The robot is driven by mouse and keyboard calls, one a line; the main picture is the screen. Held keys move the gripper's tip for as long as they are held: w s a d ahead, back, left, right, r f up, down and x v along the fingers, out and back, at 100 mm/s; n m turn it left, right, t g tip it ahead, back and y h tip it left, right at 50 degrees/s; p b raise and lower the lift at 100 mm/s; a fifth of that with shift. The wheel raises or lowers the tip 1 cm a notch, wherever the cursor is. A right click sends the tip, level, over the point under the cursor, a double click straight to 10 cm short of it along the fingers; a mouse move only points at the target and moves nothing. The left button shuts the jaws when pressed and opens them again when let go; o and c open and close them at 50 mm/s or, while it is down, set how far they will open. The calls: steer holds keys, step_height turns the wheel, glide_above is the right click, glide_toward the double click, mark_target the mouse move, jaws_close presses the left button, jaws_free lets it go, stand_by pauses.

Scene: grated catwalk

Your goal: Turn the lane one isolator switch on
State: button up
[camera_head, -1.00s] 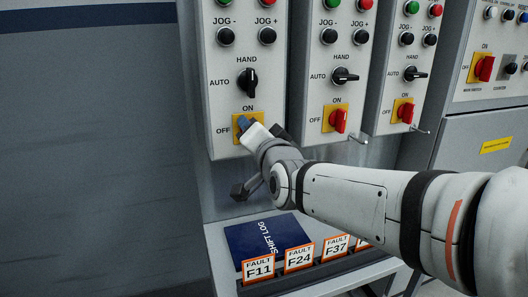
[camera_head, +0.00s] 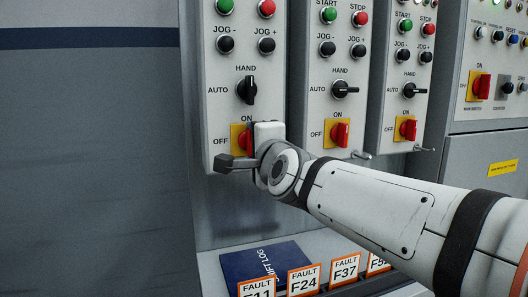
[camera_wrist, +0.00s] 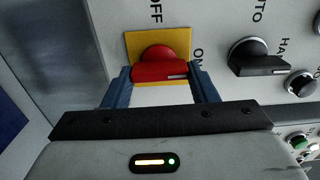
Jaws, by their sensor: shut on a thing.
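The lane one isolator switch (camera_head: 243,141) is a red knob on a yellow plate low on the leftmost grey panel. It is partly hidden by my gripper (camera_head: 252,137) in the head view. In the wrist view my gripper (camera_wrist: 161,82) has one blue finger on each side of the red switch (camera_wrist: 160,64) and is shut on it. The OFF label stands at the top of the wrist view.
A black AUTO/HAND selector (camera_head: 247,90) sits just above the switch. Similar panels to the right carry their own red isolators (camera_head: 340,133) and thin hooks. A shelf below holds a blue shift log (camera_head: 250,262) and fault cards (camera_head: 304,280).

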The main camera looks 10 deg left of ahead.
stand_by(0.6)
steer(key=o, duration=1)
